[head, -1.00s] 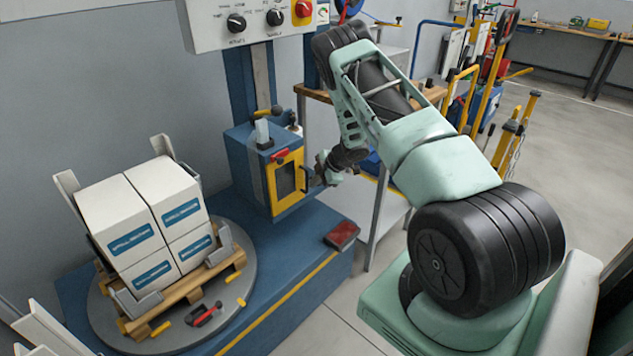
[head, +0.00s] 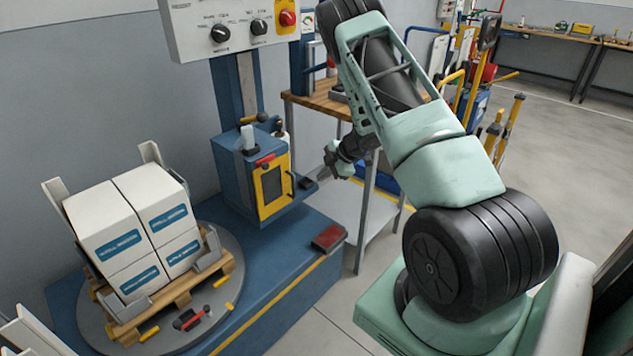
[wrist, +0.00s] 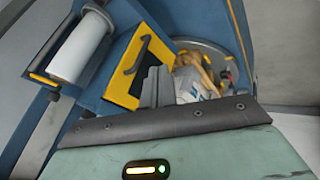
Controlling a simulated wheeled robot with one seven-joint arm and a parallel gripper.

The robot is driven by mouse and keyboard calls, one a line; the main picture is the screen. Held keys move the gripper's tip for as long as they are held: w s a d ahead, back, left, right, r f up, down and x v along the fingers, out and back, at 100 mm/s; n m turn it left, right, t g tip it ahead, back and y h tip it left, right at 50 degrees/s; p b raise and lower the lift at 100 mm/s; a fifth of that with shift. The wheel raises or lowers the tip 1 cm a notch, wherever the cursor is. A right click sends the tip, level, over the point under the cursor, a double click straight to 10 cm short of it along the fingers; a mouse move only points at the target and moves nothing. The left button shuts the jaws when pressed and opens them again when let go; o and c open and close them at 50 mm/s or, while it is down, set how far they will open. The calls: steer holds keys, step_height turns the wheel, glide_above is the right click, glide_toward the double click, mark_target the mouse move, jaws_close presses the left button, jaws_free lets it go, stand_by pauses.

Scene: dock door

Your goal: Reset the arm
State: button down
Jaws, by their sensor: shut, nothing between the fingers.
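My arm (head: 440,150) reaches up and forward from the right, bent at a raised elbow. My gripper (head: 322,176) hangs at its end, just right of the blue carriage with the yellow-framed door (head: 272,187) in the head view. It is shut and empty. In the wrist view the grey fingers (wrist: 156,86) stand together, pointing toward the yellow-framed door (wrist: 140,66) and its dark handle. The fingers look apart from the handle.
White boxes (head: 130,235) sit on a wooden pallet on the round turntable (head: 95,325). A control panel (head: 235,30) with knobs and a red button is above the carriage. A wooden-topped bench (head: 310,100) stands behind my gripper. Open floor (head: 560,140) lies at the right.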

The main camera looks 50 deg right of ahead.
steer(key=shift+s+d+r, duration=0.1)
steer(key=shift+s+r, duration=0.1)
steer(key=shift+r, duration=0.1)
